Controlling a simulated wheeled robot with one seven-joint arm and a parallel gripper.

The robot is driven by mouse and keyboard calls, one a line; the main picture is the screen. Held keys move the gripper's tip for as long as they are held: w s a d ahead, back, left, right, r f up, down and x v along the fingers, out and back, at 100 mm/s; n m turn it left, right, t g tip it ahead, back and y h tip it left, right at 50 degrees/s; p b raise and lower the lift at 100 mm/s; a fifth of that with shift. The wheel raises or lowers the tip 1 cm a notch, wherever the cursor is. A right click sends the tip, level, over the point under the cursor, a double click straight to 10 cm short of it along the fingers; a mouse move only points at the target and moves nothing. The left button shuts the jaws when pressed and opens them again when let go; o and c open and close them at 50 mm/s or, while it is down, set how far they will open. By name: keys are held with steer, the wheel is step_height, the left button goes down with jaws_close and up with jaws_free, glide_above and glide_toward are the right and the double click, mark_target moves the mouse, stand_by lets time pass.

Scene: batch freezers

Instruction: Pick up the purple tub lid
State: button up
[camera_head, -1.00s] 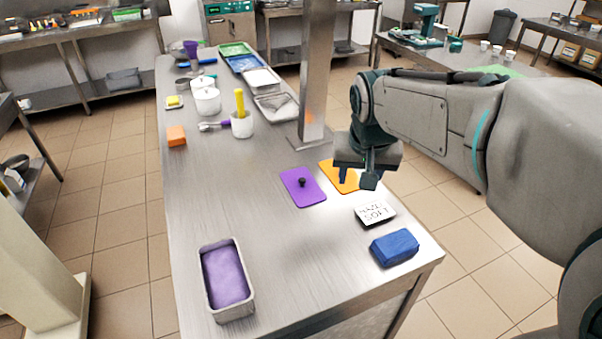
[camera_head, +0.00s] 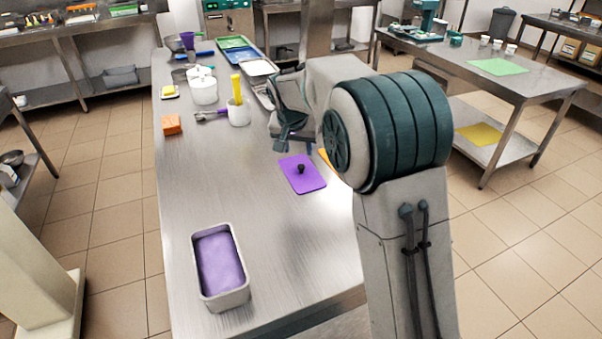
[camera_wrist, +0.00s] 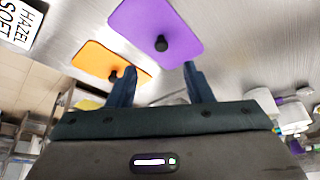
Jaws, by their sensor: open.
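The purple tub lid (camera_head: 302,174) lies flat on the steel table, with a small black knob on top. In the wrist view the lid (camera_wrist: 150,25) is ahead of the fingertips, its knob near the middle between them. My gripper (camera_head: 283,147) hangs just beyond the lid's far edge in the head view, apart from the knob. In the wrist view my gripper (camera_wrist: 158,75) shows two parted fingers with nothing between them. An orange lid (camera_wrist: 105,62) lies beside the purple one; in the head view my arm hides most of it.
A metal tub (camera_head: 221,266) with purple contents stands at the table's near left. A white pot (camera_head: 239,114) with a yellow handle, an orange block (camera_head: 172,124) and trays stand farther back. A HAZEL SOFT card (camera_wrist: 18,24) lies past the orange lid. The left middle of the table is clear.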

mark_target(301, 165)
steer(key=x, duration=0.5)
steer(key=shift+w+p+x, duration=0.15)
steer(key=shift+p+x, duration=0.3)
steer(key=shift+x, duration=0.85)
steer(key=shift+w+p+x, duration=0.2)
steer(key=shift+p+x, duration=0.2)
steer(key=shift+x, duration=0.9)
steer(key=shift+a+r, duration=0.1)
jaws_close()
